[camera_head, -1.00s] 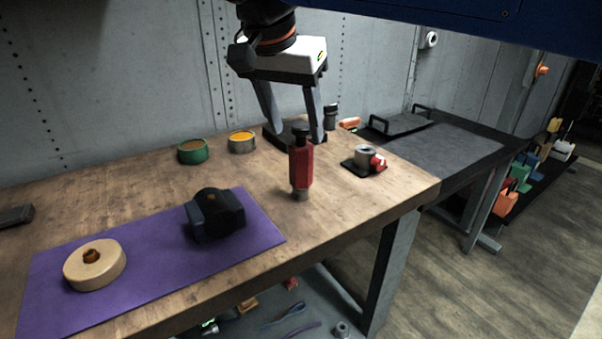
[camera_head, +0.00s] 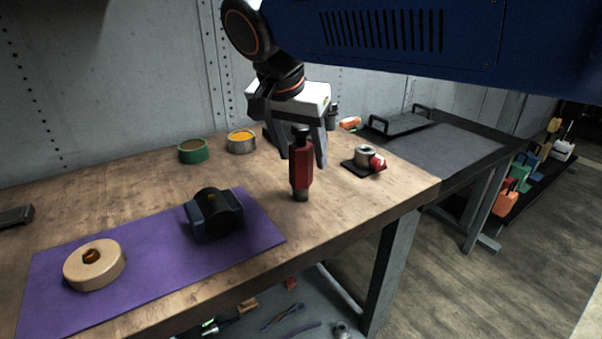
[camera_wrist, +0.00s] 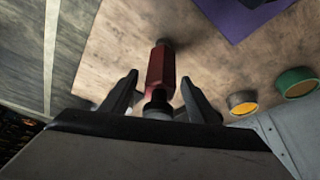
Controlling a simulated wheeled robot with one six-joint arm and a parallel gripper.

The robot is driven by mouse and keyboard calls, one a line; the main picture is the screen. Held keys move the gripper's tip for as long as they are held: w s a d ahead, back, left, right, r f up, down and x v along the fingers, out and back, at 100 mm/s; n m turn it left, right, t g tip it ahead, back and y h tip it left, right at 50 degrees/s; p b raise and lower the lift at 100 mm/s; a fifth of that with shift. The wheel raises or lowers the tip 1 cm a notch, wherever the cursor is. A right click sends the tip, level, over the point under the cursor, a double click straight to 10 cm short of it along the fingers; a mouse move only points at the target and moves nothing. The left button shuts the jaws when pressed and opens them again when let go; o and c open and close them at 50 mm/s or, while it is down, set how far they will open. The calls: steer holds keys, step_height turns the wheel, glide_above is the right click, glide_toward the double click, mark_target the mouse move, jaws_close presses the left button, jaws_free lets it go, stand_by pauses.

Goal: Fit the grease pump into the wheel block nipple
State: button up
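The grease pump (camera_head: 301,167), a red faceted body with a dark cap and dark lower tip, stands upright on the wooden workbench. It also shows in the wrist view (camera_wrist: 160,72). My gripper (camera_head: 303,158) is open above and around its upper part, with one finger on each side. In the wrist view my gripper (camera_wrist: 160,80) shows gaps between both fingers and the pump. The wheel block (camera_head: 214,215), black and rounded on top, sits on the purple mat, left of the pump. A small yellowish spot on its top may be the nipple; it is too small to tell.
A wooden ring (camera_head: 94,266) with an amber piece lies on the purple mat (camera_head: 150,275). Green (camera_head: 193,152) and grey (camera_head: 241,143) tins stand behind. A grey cylinder on a black base (camera_head: 364,158) stands right, near the bench edge. Bare bench lies between mat and pump.

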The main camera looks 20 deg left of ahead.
jaws_close()
steer(key=shift+r, duration=0.1)
